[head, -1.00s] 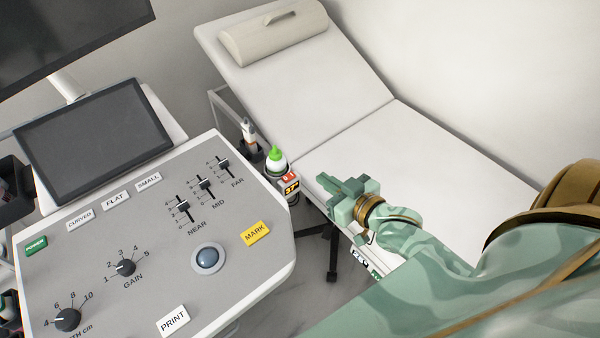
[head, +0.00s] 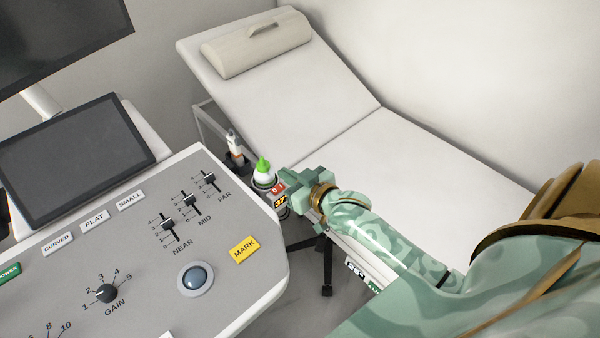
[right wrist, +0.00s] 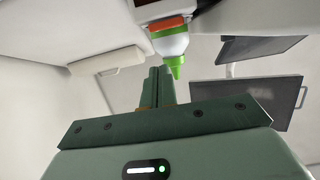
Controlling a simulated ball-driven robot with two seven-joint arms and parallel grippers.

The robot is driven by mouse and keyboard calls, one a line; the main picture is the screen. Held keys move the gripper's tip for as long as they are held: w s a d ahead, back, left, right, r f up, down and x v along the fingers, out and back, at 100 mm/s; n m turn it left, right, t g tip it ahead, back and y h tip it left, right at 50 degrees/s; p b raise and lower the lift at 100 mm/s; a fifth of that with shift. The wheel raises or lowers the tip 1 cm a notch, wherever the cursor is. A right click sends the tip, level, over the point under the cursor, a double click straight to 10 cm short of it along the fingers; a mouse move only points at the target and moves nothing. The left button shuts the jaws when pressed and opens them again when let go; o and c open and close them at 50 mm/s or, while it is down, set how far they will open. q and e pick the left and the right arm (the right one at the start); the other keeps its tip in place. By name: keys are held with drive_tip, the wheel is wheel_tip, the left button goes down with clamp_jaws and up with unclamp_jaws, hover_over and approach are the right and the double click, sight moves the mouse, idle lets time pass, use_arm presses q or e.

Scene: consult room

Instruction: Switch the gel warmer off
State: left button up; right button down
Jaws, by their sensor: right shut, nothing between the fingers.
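The gel warmer (head: 281,202) hangs at the right side of the ultrasound console, with an orange-lit number display and a red rocker switch marked 0 and 1 (head: 278,188). A white gel bottle with a green cap (head: 263,172) sits in it. My right gripper (head: 290,184) is shut and empty, its fingertips close beside the switch; whether they touch it I cannot tell. The right wrist view shows the shut fingers (right wrist: 160,88) near the bottle (right wrist: 171,46), with part of the warmer (right wrist: 158,9) at the top edge. My left gripper is out of view.
The console panel (head: 140,265) with sliders and knobs lies left of the warmer. The padded couch (head: 400,160) runs behind and under my right arm. A probe (head: 234,143) stands in a holder behind the bottle.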

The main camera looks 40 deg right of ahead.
wheel_tip(320, 180, down, 3)
drive_tip(key=shift+s+f+b, duration=0.1)
drive_tip(key=shift+s+b, duration=0.05)
drive_tip(key=shift+b, duration=0.3)
drive_tip(key=shift+d+f+m+p, duration=0.1)
drive_tip(key=shift+f+m+p, duration=0.15)
drive_tip(key=shift+m+p, duration=0.05)
drive_tip(key=shift+r, duration=0.1)
wheel_tip(320, 180, up, 5)
drive_tip(key=p, duration=0.6)
drive_tip(key=d+f+v, duration=0.1)
drive_tip(key=v, duration=0.8)
drive_tip(key=shift+s+p, duration=0.35)
drive_tip(key=shift+s, duration=0.05)
